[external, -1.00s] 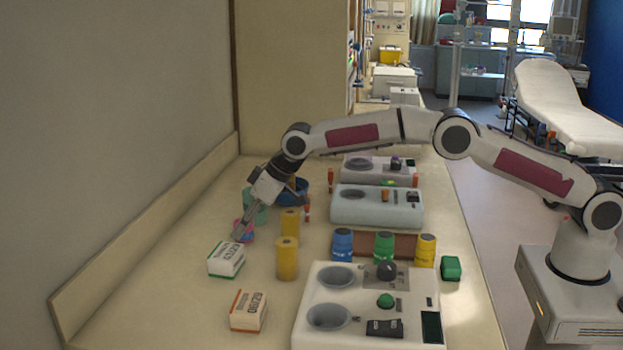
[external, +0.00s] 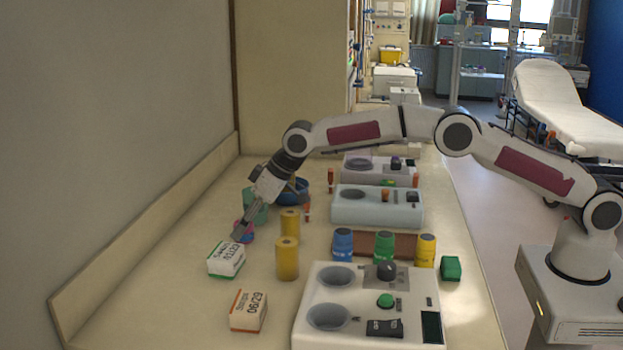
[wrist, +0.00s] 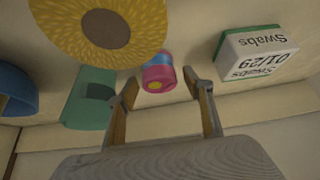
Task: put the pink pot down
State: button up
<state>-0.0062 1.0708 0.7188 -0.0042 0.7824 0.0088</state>
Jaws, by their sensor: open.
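The pink pot (external: 248,236) is by the fingertips of my gripper (external: 239,232) at the left of the counter in the external view, partly hidden by the fingers. It appears to rest on the counter. The two fingers are spread, with clear space between each finger and the pot. My gripper is open and holds nothing.
The green-edged swabs box (external: 226,260) stands close in front of the pot. Yellow cylinders (external: 287,259) stand to the right. A teal container (wrist: 90,98) and a blue bowl (wrist: 16,92) are nearby. An orange-edged box (external: 248,311) stands nearer the camera, with bare counter around it.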

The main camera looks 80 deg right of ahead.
jog(key=v, duration=1.1)
jog(key=shift+r, duration=0.2)
jog(key=shift+s+r, duration=0.1)
jog(key=shift+s, duration=0.05)
dwell(0.7)
jog(key=s+r, duration=0.5)
jog(key=s, duration=0.4)
jog(key=s+r, duration=0.4)
jog(key=s, duration=0.5)
jog(key=s+r, duration=0.5)
jog(key=s, duration=0.4)
jog(key=s+f, duration=0.4)
jog(key=s, duration=1)
jog(key=s+f+g, duration=0.1)
jog(key=s+f, duration=0.2)
jog(key=s, duration=1.1)
jog(key=shift+s+d+f, duration=0.2)
jog(key=shift+s+f, duration=0.15)
jog(key=shift+s, duration=0.05)
